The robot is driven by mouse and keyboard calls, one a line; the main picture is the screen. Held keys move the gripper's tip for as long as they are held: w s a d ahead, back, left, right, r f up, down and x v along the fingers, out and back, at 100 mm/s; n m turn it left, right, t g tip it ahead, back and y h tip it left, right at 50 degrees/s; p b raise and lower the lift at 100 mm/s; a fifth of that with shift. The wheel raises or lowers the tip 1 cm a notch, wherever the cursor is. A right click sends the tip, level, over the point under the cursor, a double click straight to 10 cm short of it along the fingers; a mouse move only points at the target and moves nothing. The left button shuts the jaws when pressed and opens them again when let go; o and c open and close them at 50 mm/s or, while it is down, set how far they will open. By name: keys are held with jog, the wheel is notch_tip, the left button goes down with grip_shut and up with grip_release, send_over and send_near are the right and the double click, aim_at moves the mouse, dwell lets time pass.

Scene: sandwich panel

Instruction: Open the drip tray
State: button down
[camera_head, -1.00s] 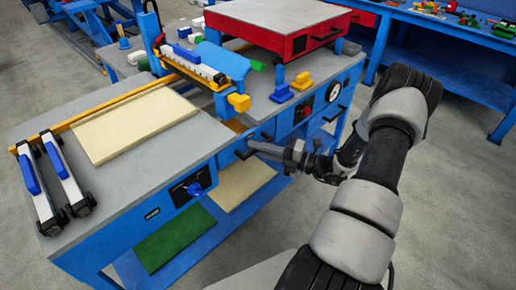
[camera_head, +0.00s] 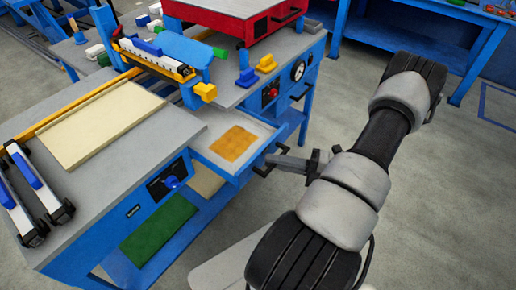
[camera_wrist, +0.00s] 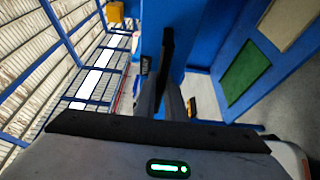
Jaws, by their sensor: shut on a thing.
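The drip tray (camera_head: 211,120) is a shallow grey drawer with a blue front, slid out of the blue bench in the head view. An amber-brown patch covers part of its floor. Its dark handle (camera_head: 262,170) sits on the outer front. My gripper (camera_head: 275,161) is shut on this handle, reaching in from the right. In the wrist view, the dark handle bar (camera_wrist: 167,52) stands upright between my gripper's fingers (camera_wrist: 165,95), against the blue front. The fingers partly hide where they meet the handle.
The grey worktop (camera_head: 118,155) carries a cream panel (camera_head: 100,125) and two clamp-like bars at left. A red press (camera_head: 235,18) stands behind. A green panel (camera_head: 158,228) lies on the lower shelf. The floor right of the bench is open.

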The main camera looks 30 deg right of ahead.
jog(key=shift+s+d, duration=0.3)
jog(key=shift+s, duration=0.45)
jog(key=shift+s+d, duration=0.25)
jog(key=shift+s, duration=0.5)
jog(key=c, duration=1.8)
grip_release()
jog(key=v, duration=1.7)
jog(key=shift+d, duration=0.25)
